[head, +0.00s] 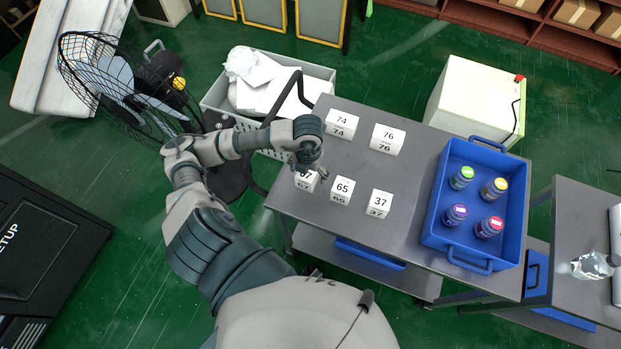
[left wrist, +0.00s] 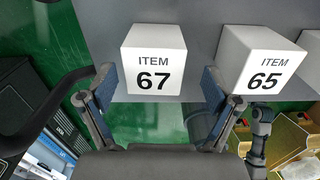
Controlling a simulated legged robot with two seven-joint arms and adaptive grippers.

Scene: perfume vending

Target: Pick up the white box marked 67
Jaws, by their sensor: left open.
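The white box marked 67 (head: 306,181) stands on the grey cart top near its left edge in the head view, partly covered by my left gripper. In the left wrist view the box marked 67 (left wrist: 153,62) shows its front face between the two fingers. My left gripper (head: 312,166) is over the box in the head view. In the left wrist view the left gripper (left wrist: 160,88) is open, with one finger on each side of the box's lower part. I cannot tell whether the fingers touch it.
The box marked 65 (head: 342,190) stands close to the right of the box marked 67. Boxes 37 (head: 379,203), 74 (head: 341,124) and 76 (head: 387,139) share the cart top (head: 405,230). A blue tray (head: 433,224) with several bottles stands at the right. A fan (head: 120,85) stands left.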

